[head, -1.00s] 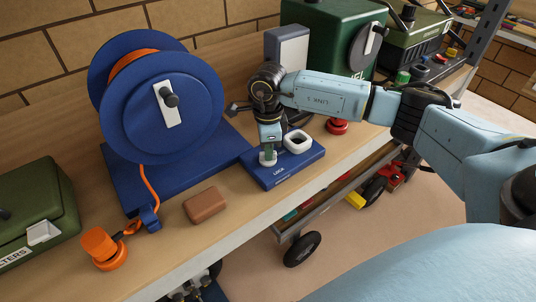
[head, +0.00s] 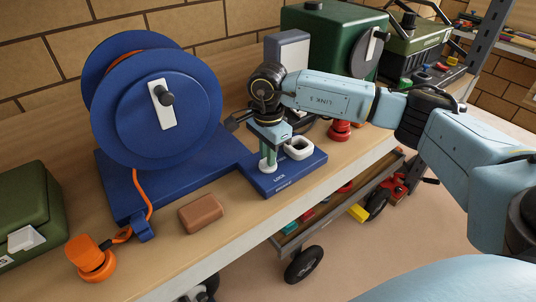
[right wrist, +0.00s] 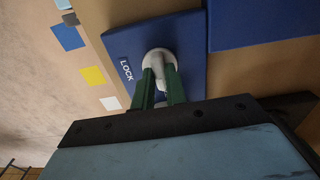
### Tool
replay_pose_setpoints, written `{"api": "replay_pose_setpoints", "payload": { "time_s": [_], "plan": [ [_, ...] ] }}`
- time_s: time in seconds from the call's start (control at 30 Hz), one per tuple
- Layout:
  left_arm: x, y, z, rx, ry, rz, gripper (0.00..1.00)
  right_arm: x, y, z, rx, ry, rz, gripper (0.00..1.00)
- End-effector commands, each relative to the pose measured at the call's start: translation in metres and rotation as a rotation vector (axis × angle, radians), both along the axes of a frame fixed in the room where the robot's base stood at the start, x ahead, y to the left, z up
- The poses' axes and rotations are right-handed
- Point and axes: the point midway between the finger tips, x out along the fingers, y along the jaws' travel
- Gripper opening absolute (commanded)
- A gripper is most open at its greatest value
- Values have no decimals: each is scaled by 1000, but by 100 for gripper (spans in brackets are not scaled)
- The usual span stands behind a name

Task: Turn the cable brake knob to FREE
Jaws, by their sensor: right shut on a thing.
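The cable brake knob (head: 268,169) is a small pale grey knob on a blue plate (head: 262,187) at the front edge of the bench, beside the cable reel. The word LOCK is printed on the plate, with smaller lettering I cannot read. My right gripper (head: 268,157) points down over the plate, its green fingers shut on the knob. In the right wrist view the knob (right wrist: 158,57) shows between the fingertips (right wrist: 160,78), with LOCK beside it. The fingers hide part of the knob, and I cannot tell its exact setting. My left gripper is out of view.
The blue reel (head: 155,115) with orange cable stands left of the plate. A white ring-shaped part (head: 299,148) sits on the plate close to my right gripper. A brown block (head: 201,214), an orange fitting (head: 92,258) and a red knob (head: 340,131) are on the bench.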

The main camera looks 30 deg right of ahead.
Motion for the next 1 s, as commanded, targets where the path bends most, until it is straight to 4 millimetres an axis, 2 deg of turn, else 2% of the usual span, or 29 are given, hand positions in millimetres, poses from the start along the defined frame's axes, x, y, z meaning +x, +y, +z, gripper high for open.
{"api": "replay_pose_setpoints", "payload": {
  "time_s": [0.33, 0.37, 0.5, 0.83, 1.0],
  "plan": [
    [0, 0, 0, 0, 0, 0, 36, 1, 1, 2, 2, -4, 6, 0],
    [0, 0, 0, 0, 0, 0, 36, 1, 1, 2, 2, -4, 6, 16],
    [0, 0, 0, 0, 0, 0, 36, 1, 1, 2, 1, -3, 5, 34],
    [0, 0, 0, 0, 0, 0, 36, 0, 0, 3, 0, -2, 4, 35],
    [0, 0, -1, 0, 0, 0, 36, 1, 0, 24, 2, -6, 4, 35]
  ]
}}
